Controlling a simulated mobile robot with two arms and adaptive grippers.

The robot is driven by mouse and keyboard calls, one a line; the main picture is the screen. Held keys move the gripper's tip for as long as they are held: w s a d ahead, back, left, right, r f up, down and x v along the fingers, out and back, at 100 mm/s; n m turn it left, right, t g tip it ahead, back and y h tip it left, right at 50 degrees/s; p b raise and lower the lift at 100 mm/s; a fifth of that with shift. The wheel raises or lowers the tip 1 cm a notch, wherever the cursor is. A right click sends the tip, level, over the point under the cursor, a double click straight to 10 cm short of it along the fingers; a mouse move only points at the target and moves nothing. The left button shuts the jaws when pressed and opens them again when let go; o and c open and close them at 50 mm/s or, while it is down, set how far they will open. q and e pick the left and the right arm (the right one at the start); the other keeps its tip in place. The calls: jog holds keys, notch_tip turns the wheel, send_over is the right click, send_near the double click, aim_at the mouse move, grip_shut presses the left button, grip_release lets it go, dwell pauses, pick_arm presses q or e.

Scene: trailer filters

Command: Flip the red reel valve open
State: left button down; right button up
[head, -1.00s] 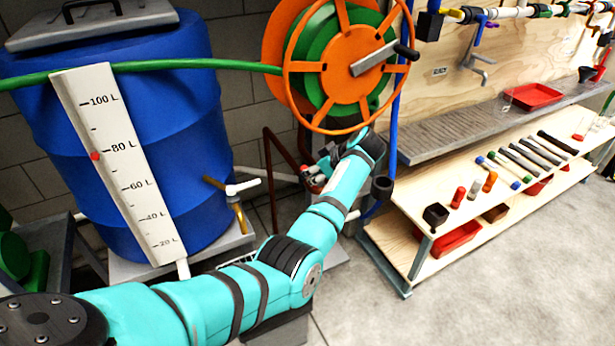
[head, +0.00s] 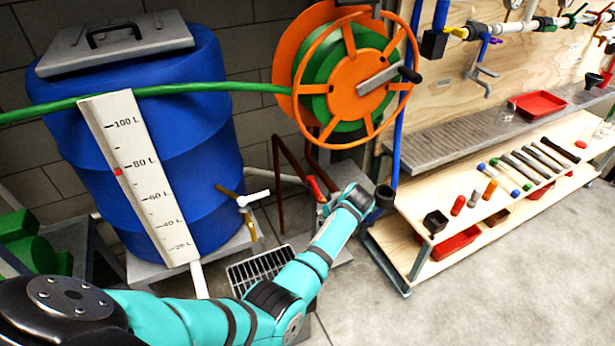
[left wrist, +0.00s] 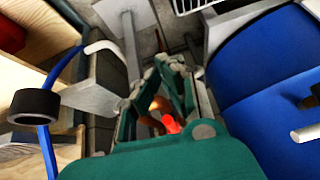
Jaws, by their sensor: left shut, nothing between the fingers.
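The red reel valve handle (head: 316,188) shows in the head view below the reel, tilted, at the foot of dark red pipes. My left arm reaches to it from the left, its wrist just right of the handle. In the left wrist view the red handle (left wrist: 171,123) shows between the finger links of my left gripper (left wrist: 172,62). The gripper is shut with nothing held; whether it touches the handle I cannot tell. The orange and green hose reel (head: 345,80) hangs above. My right gripper is not in view.
A blue barrel (head: 190,130) with a level gauge stands left, with a white-handled tap (head: 255,198) low on it. A floor grate (head: 260,270) lies below. A blue pipe (head: 407,110) and a wooden workbench (head: 470,215) with tools stand right. Floor at lower right is clear.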

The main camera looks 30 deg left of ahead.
pick_arm(q)
jog(key=s+a+r+n+t+h+p, duration=0.3)
jog(key=s+a+r+n+t+p, duration=0.1)
jog(key=s+a+r+t, duration=0.55)
jog(key=b, duration=0.2)
send_near(315, 184)
jog(key=w+a+f, duration=0.1)
jog(key=w+a, duration=0.2)
jog(key=w, duration=0.1)
jog(key=shift+w+d+f, duration=0.25)
jog(key=shift+d+f, duration=0.2)
jog(key=shift+f, duration=0.1)
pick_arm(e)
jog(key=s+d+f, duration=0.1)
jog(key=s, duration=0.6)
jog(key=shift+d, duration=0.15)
pick_arm(q)
jog(key=shift+w+d+f+n, duration=0.15)
jog(key=shift+w+d+n, duration=0.2)
jog(key=shift+d, duration=0.25)
